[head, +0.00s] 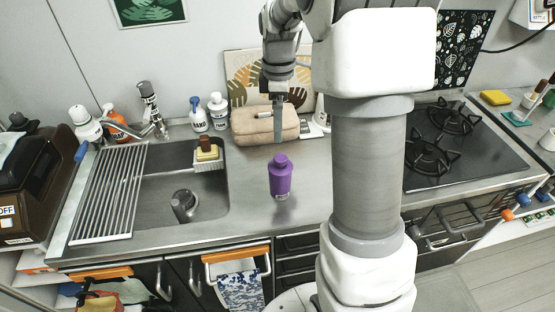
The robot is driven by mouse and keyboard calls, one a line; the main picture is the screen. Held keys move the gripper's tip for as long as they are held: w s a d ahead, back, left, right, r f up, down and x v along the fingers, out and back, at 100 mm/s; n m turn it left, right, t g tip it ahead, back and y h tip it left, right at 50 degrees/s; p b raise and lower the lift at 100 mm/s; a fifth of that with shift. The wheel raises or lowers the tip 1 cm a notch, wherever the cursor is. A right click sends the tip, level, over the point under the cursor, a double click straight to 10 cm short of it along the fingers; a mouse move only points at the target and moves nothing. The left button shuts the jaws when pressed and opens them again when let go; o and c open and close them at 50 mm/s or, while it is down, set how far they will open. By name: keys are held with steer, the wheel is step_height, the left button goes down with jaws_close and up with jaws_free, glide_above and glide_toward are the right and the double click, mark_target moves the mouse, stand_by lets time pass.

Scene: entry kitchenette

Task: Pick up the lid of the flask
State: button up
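A purple flask (281,181) stands upright on the steel counter, right of the sink. Its lid (280,160), also purple, sits on top of it. My gripper (278,138) points down above and slightly behind the flask in the picture, in front of the beige pouch. A small gap shows between the fingertips and the lid. The fingers overlap in this view, so I cannot tell their opening. Nothing visible hangs from them.
A sink (205,212) with a drying rack (112,190) is at the left. A beige pouch (250,128) lies behind the flask. Soap bottles stand at the back. A stove (460,150) is at the right, partly behind my arm. Counter around the flask is clear.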

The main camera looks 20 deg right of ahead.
mark_target(280, 157)
step_height(280, 157, down, 8)
steer(key=shift+f, duration=0.15)
steer(key=shift+d+f+p, duration=0.2)
steer(key=shift+f+p, duration=0.3)
steer(key=shift+f, duration=2.45)
steer(key=shift+c, duration=0.3)
steer(key=c, duration=1)
steer(key=shift+r, duration=0.15)
